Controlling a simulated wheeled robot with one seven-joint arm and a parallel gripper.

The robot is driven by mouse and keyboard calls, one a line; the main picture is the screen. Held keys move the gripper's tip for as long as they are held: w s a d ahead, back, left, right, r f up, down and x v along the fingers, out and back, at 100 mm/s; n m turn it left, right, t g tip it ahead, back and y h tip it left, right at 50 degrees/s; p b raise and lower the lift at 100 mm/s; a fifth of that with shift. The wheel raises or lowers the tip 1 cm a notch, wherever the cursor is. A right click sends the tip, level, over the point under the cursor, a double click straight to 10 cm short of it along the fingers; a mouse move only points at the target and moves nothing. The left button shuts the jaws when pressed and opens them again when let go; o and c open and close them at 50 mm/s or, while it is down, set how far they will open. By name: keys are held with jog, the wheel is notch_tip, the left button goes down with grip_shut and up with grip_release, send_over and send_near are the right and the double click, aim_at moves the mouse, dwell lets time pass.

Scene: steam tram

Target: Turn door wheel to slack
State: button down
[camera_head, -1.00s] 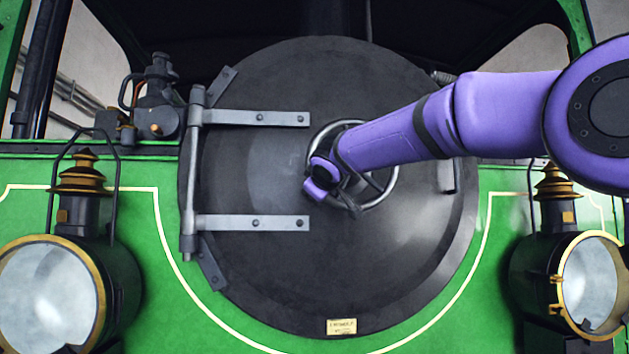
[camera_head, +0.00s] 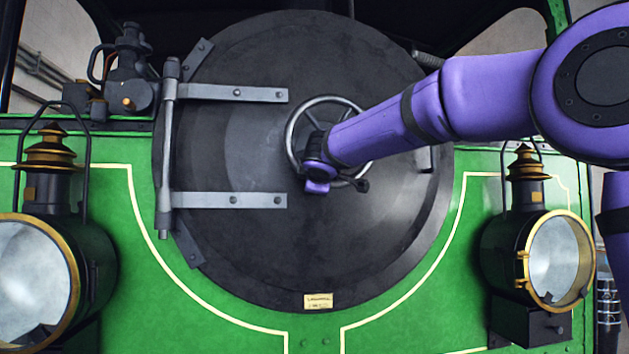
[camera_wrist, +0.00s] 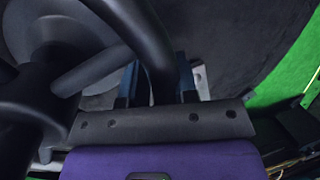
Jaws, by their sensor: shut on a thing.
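The door wheel (camera_head: 294,128) is a grey metal ring with spokes at the middle of the round black smokebox door (camera_head: 240,255). My purple gripper (camera_head: 318,178) is at the wheel's lower left in the head view and hides part of the rim and hub. In the wrist view the wheel's thick dark rim (camera_wrist: 150,45) runs between the two fingers of my gripper (camera_wrist: 158,85), which is shut on it. A spoke (camera_wrist: 95,70) and the hub show at the left there.
Two grey hinge straps (camera_head: 230,199) cross the door's left side to a vertical hinge bar (camera_head: 166,150). Brass-rimmed lamps stand at the left (camera_head: 35,285) and right (camera_head: 560,260). A small brass plate (camera_head: 318,301) sits at the door's bottom.

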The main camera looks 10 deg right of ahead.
jog(key=shift+r, duration=0.15)
jog(key=c, duration=0.9)
grip_release()
jog(key=v, duration=1.1)
jog(key=shift+w, duration=0.1)
jog(key=s+d+f+m+g+h, duration=0.25)
jog(key=s+d+f+m, duration=0.25)
jog(key=s+d+f, duration=0.4)
jog(key=s+d+f+m+g+y, duration=0.1)
jog(key=s+d+f+m+g, duration=0.1)
jog(key=s+f, duration=0.5)
jog(key=s+d+f+m+g+y, duration=0.1)
jog(key=s+d+f+m+g, duration=0.1)
jog(key=s+f, duration=0.5)
jog(key=s+d+f+m+g+y, duration=0.2)
jog(key=s+f+m, duration=0.3)
jog(key=s, duration=0.6)
jog(key=shift+s+d+f+m+g, duration=0.2)
jog(key=shift+d+f+g, duration=0.05)
jog(key=shift+f+g, duration=0.25)
jog(key=shift+s+d+f+m+g, duration=0.2)
jog(key=shift+f+g, duration=0.15)
jog(key=shift+f, duration=0.2)
